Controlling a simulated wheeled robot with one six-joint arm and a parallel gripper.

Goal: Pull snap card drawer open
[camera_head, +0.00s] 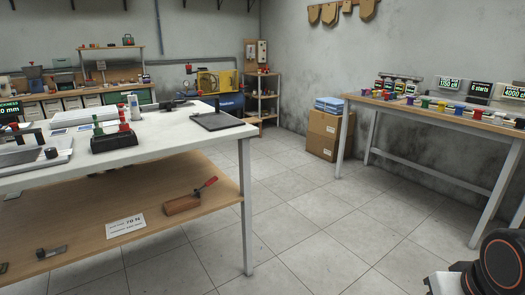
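No drawer labelled as a snap card drawer can be made out in the camera_head view. A row of small drawers (72,104) shows under the top of the far workbench (140,88) at the back left. They are too small to read any label, and their fronts look shut. My gripper is not in view. Only a dark, rounded part of my own arm (502,262) with an orange ring shows at the lower right corner.
A white-topped table (150,150) with a lower wooden shelf (90,225) stands close at the left. A long table (430,110) with coloured spools stands at the right. The tiled floor (300,220) between the tables is clear.

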